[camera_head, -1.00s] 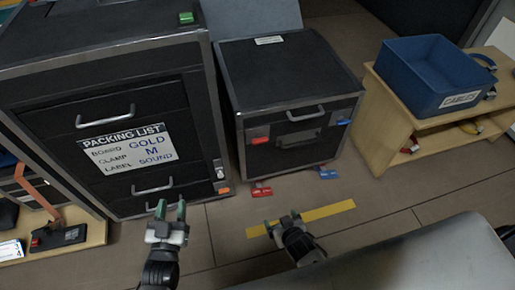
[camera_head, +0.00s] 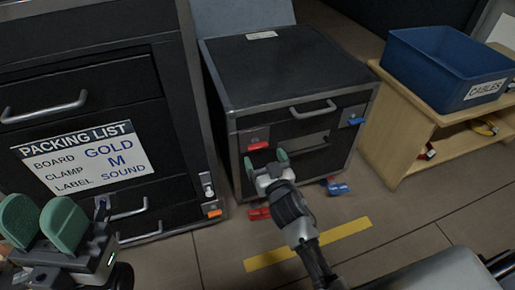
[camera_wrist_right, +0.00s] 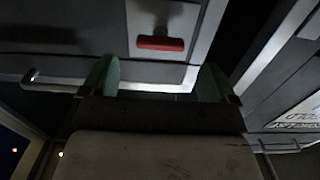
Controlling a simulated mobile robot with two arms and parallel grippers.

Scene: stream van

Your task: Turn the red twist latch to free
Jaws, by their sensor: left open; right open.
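The red twist latch (camera_head: 257,146) is on the upper left of the black case's front (camera_head: 290,150). In the right wrist view it is a red bar (camera_wrist_right: 160,43) on a pale plate, lying crosswise beyond the fingertips. My right gripper (camera_head: 266,161) is open, just below the latch in the head view, with its green fingertips apart. In the wrist view the fingers (camera_wrist_right: 157,82) stand either side of the latch's line, with nothing between them. My left gripper (camera_head: 40,220) is open and empty at the lower left, before the drawer cabinet.
A blue latch (camera_head: 356,121) is on the case's right side, and a metal handle (camera_head: 313,110) lies between. Red and blue tags (camera_head: 338,188) lie near its foot. The cabinet (camera_head: 185,120) stands left; a wooden shelf (camera_head: 400,140) with a blue bin (camera_head: 440,75) stands right.

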